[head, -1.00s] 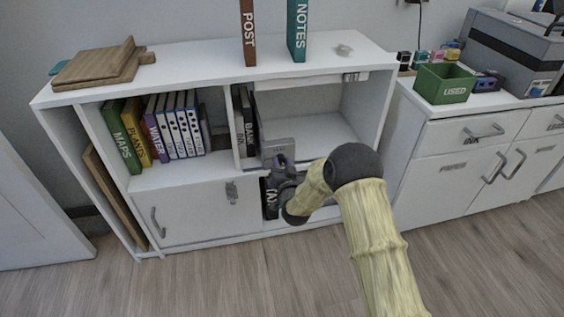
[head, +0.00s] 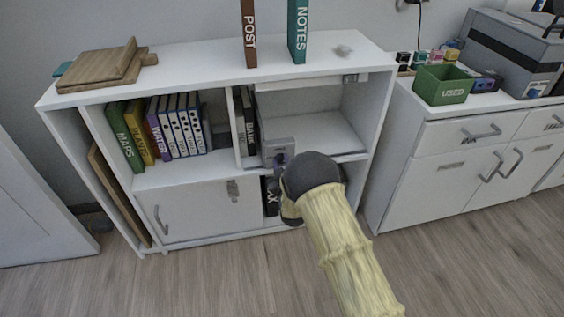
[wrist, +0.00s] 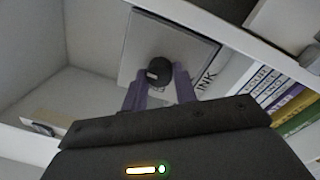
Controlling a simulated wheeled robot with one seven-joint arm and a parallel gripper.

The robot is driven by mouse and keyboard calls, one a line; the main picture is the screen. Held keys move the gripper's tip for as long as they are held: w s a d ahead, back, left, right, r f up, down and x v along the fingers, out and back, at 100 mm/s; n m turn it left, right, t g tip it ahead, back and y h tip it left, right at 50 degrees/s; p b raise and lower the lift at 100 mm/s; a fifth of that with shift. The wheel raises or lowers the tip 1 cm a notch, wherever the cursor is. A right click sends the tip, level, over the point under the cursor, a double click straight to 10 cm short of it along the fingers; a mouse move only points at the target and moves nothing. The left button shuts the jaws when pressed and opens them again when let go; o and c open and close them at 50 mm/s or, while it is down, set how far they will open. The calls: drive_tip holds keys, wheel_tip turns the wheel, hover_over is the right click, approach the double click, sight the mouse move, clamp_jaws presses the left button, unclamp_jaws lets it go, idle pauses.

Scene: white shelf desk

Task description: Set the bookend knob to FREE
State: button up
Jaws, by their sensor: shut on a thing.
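The grey bookend (head: 276,147) stands in the middle shelf bay beside dark books (head: 244,115). In the wrist view the bookend plate (wrist: 143,45) carries a round black knob (wrist: 160,68) with a small light mark on its face. My gripper (wrist: 159,86) has its two purple fingers on either side of the knob and is shut on it. Dark letters ending in INK lie right of the knob; other marks near it are partly hidden by the fingers, so the knob's setting cannot be read. In the head view my arm hides the knob and most of the gripper.
The right part of the bay (head: 305,132) is empty. Binders and books (head: 175,125) stand in the left bay. POST (head: 249,35) and NOTES (head: 298,32) books stand on top. A green USED bin (head: 442,85) sits on the right cabinet.

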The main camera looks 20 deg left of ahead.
drive_tip(key=shift+d+f+n+y+p, duration=0.15)
drive_tip(key=shift+n+p, duration=0.35)
drive_tip(key=shift+n, duration=4.2)
drive_tip(key=shift+a+f+n+y+p, duration=0.1)
drive_tip(key=shift+n+y+p, duration=0.25)
drive_tip(key=shift+n, duration=4.35)
drive_tip(key=o, duration=1)
drive_tip(key=shift+r, duration=0.1)
drive_tip(key=p+v, duration=0.5)
drive_tip(key=v, duration=1.2)
drive_tip(key=shift+s+d, duration=0.1)
drive_tip(key=shift+s, duration=0.1)
drive_tip(key=shift+w, duration=0.1)
